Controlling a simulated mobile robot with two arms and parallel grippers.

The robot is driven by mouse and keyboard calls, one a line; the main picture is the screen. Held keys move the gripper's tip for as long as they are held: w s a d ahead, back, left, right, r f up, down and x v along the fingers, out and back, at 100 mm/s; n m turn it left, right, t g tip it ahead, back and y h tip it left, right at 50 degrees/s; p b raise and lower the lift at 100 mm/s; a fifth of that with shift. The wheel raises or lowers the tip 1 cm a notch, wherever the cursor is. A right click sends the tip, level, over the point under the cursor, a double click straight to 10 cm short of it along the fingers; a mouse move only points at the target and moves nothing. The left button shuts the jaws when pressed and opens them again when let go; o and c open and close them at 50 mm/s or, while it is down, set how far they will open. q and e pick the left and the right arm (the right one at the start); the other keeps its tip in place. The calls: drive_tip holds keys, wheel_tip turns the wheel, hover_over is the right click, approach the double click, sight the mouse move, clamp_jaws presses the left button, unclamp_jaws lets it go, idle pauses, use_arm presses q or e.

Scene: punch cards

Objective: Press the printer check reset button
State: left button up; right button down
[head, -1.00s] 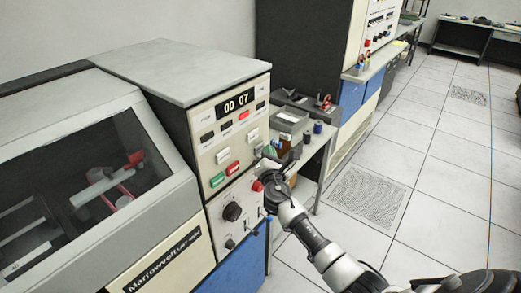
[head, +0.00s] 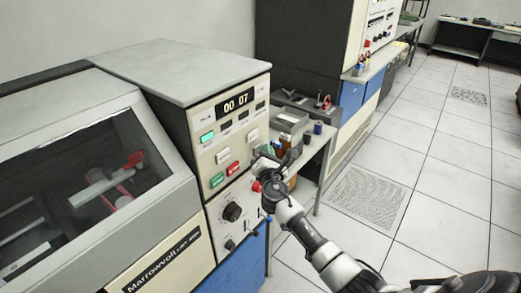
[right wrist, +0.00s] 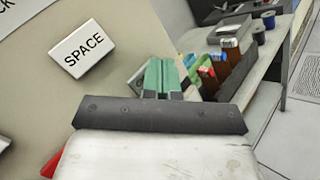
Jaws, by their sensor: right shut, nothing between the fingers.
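The printer's control panel (head: 229,150) stands in the middle of the head view, with a counter reading 00 07 and a lit green indicator (head: 207,137). White buttons (head: 222,157) sit below the indicators; their labels are too small to read there. In the right wrist view a white button marked SPACE (right wrist: 82,47) is beside my gripper, and another, cut off, ends in "CK" (right wrist: 7,5). My right gripper (head: 266,157) is at the panel's right edge, shut and empty; its green fingertips (right wrist: 160,72) show in the wrist view. My left gripper is not in view.
A green button (head: 217,180), a red button (head: 232,168), a black dial (head: 232,211) and a red knob (head: 257,186) are lower on the panel. A side table (head: 318,145) with trays and cups stands behind the gripper. Open tiled floor lies right.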

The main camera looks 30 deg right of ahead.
drive_tip(key=shift+s+d, duration=0.3)
drive_tip(key=shift+s, duration=0.45)
drive_tip(key=s, duration=0.1)
drive_tip(key=s+d+p, duration=0.1)
drive_tip(key=s, duration=0.1)
drive_tip(key=s+d, duration=0.1)
drive_tip(key=shift+s+p, duration=0.3)
idle(0.5)
